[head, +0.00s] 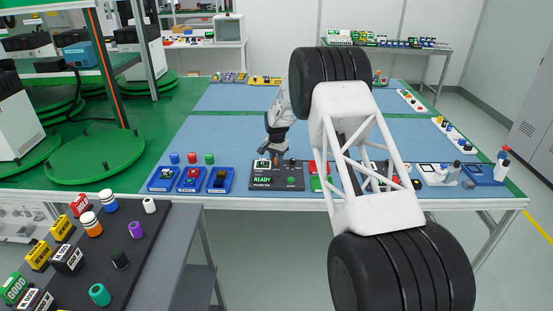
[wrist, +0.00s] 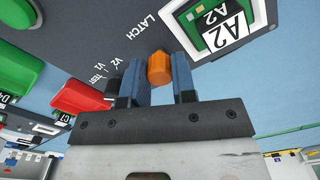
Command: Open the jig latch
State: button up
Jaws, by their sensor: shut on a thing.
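The jig is a dark grey box (head: 298,182) at the front edge of the blue-topped table, with a green READY display. In the wrist view its dark face (wrist: 95,25) carries the printed word LATCH beside an orange latch knob (wrist: 158,66). My gripper (wrist: 157,80) has its two blue-grey fingers on either side of the knob, shut on it. In the head view my gripper (head: 275,152) reaches down at the jig's back edge. The latch's travel is not clear from these views.
A block labelled A2 (wrist: 220,25) sits in the jig right beside the knob. A red block (wrist: 82,97) and a green block (wrist: 18,73) lie left of my fingers. Blue trays (head: 191,180) stand left of the jig. My arm covers part of the table's right side.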

dwell(0.3)
jog(key=o, duration=0.9)
jog(key=shift+o, duration=0.2)
jog(key=shift+r, duration=0.1)
jog(key=shift+r, duration=3.85)
